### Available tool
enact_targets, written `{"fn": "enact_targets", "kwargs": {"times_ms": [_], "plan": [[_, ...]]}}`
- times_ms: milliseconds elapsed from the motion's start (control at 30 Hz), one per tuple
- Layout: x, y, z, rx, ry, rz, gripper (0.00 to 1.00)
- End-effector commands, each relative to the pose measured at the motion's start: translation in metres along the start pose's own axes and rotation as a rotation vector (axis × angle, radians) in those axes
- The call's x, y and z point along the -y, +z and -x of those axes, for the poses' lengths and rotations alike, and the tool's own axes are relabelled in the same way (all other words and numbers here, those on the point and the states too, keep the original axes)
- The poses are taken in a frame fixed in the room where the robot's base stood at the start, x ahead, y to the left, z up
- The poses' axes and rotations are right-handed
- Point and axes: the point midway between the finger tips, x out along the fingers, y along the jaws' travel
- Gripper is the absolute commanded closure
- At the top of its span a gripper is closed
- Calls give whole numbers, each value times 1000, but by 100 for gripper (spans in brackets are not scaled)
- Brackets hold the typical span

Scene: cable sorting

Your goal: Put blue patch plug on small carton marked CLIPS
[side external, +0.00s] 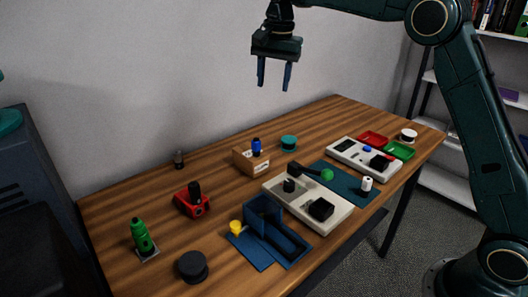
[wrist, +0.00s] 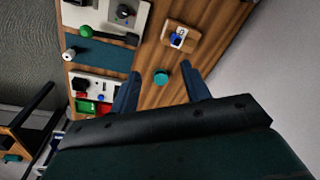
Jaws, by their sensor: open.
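A blue plug (side external: 256,146) stands upright on a small tan carton (side external: 246,165) at the back middle of the table. The carton has a pale label on its front, too small to read. In the wrist view the blue plug (wrist: 174,38) lies within the outline of the carton (wrist: 188,42). My gripper (side external: 274,88) is open and empty, high above the table and well clear of the carton. Its two fingers also show apart in the wrist view (wrist: 163,72).
A teal round piece (side external: 289,143) sits right of the carton. Also on the table are a red holder (side external: 191,204), a green bottle-like piece (side external: 141,237), a blue bin (side external: 264,208), a pale panel (side external: 333,217), and red (side external: 372,138) and green (side external: 400,150) trays.

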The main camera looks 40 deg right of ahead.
Motion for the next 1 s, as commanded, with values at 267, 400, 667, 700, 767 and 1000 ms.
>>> {"fn": "enact_targets", "kwargs": {"times_ms": [267, 400, 667, 700, 767, 1000], "plan": [[-48, 33, 44, -43, -54, 176, 53], [-74, 51, 59, -67, -77, 265, 53], [-128, 88, 75, -118, -116, 429, 53], [-136, 93, 76, -126, -121, 454, 53], [-149, 102, 77, -140, -129, 492, 53], [-202, 137, 71, -196, -156, 642, 53]]}}
